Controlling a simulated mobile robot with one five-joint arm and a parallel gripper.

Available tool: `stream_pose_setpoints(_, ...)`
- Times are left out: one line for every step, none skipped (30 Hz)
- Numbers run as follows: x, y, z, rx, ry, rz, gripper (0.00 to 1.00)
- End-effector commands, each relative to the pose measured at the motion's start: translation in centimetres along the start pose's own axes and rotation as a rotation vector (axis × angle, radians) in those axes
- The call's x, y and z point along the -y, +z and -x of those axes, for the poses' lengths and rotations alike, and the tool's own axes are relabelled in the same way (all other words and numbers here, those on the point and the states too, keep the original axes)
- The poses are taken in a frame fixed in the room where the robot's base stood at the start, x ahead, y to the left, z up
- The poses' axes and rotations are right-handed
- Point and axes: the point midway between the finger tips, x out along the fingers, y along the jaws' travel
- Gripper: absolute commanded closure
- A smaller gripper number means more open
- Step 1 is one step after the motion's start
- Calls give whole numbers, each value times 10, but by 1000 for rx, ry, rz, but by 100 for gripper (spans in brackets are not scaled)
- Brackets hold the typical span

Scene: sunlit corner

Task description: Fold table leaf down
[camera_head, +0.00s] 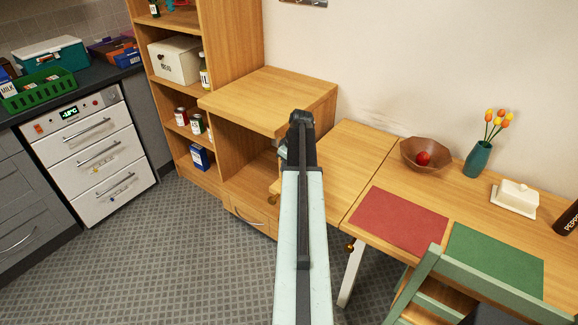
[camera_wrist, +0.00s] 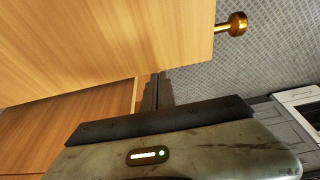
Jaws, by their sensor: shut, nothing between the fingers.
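The table leaf (camera_head: 345,155) is the left end section of the wooden table (camera_head: 388,178). It lies level with the tabletop, with a seam between them. In the wrist view a wooden panel (camera_wrist: 110,40), which looks like the leaf, fills the upper left, with a brass knob (camera_wrist: 236,23) at its edge. Another brass knob (camera_head: 349,246) shows below the table's front edge near the seam. My gripper (camera_wrist: 150,92) is shut and empty, apart from the knob and close to the panel in the picture. My arm hides part of the leaf's left side in the head view.
A low wooden cabinet (camera_head: 265,95) stands left of the leaf beside a tall shelf. The table holds a bowl (camera_head: 408,158), a vase (camera_head: 478,160), a butter dish (camera_head: 516,198) and two mats. A green chair (camera_head: 425,270) stands in front. Floor (camera_head: 205,255) is clear at left.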

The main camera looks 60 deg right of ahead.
Motion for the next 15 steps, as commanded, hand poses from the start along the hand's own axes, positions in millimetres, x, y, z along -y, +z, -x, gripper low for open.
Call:
stream_pose_setpoints(0, 4, -13, 0, 0, 0, 100)
stream_pose_setpoints(0, 4, -14, 0, 0, 0, 100)
stream_pose_setpoints(0, 5, -15, 0, 0, 0, 100)
stream_pose_setpoints(0, 5, -16, 0, 0, 0, 100)
stream_pose_setpoints(0, 5, -15, 0, 0, 0, 100)
stream_pose_setpoints(0, 4, -15, 0, 0, 1, 100)
stream_pose_setpoints(0, 4, -14, 0, 0, 1, 100)
stream_pose_setpoints(0, 4, -14, 0, 0, 1, 100)
stream_pose_setpoints(0, 4, -13, 0, 0, 1, 100)
stream_pose_setpoints(0, 4, -13, 0, 0, 1, 100)
stream_pose_setpoints(0, 4, -13, 0, 0, 1, 100)
stream_pose_setpoints(-25, 0, -14, 1, 0, 0, 100)
stream_pose_setpoints(-15, 3, -14, 1, 0, 1, 100)
stream_pose_setpoints(-9, 3, -14, 2, -1, 2, 100)
stream_pose_setpoints(-5, 3, -15, 4, -1, 3, 100)
